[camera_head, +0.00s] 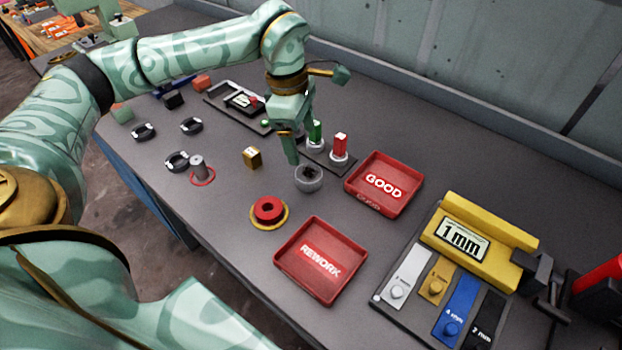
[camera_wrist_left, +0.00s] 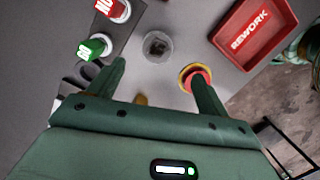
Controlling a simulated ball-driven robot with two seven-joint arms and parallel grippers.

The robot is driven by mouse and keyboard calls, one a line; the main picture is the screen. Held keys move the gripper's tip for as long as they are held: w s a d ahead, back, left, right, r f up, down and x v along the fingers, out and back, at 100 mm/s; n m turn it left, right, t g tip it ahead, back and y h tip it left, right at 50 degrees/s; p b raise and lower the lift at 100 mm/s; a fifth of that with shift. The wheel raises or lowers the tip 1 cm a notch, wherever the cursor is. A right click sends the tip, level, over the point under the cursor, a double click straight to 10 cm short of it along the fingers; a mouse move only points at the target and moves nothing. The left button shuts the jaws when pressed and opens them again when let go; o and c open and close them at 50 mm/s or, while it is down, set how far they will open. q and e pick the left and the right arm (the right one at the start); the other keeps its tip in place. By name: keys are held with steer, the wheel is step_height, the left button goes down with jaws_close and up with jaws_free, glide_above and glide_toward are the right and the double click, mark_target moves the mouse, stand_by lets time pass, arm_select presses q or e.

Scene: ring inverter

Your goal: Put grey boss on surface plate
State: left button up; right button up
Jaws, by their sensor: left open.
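A grey upright cylinder (camera_head: 197,165), which looks like the grey boss, stands at the left of the bench within a red circle, beside a black ring part. A round grey cup-like piece (camera_head: 308,179) with a dark centre sits near mid-bench; it also shows in the left wrist view (camera_wrist_left: 157,47). Which thing is the surface plate I cannot tell; a grey flat plate (camera_head: 217,97) lies at the back left. My left gripper (camera_head: 297,148) is open and empty above the bench, just behind the grey cup-like piece; its spread fingers show in the left wrist view (camera_wrist_left: 158,72). My right gripper is not in view.
A red GOOD tray (camera_head: 356,193) and a red REWORK tray (camera_head: 291,284) lie to the right. A yellow 1mm gauge (camera_head: 484,262) stands right.

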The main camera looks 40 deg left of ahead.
arm_select(q)
steer(key=b, duration=0.1)
glide_above(308, 172)
steer(key=f, duration=0.5)
steer(key=shift+s+a, duration=0.15)
steer(key=shift+s, duration=0.15)
steer(key=f, duration=0.1)
steer(key=f+b, duration=0.1)
steer(key=f, duration=0.1)
steer(key=f+b, duration=0.1)
steer(key=f, duration=0.1)
steer(key=shift+w+f, duration=0.15)
steer(key=shift+w, duration=0.1)
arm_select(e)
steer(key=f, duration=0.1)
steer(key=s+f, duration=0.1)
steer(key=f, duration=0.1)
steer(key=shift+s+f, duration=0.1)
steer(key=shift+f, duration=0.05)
arm_select(q)
steer(key=c, duration=1.6)
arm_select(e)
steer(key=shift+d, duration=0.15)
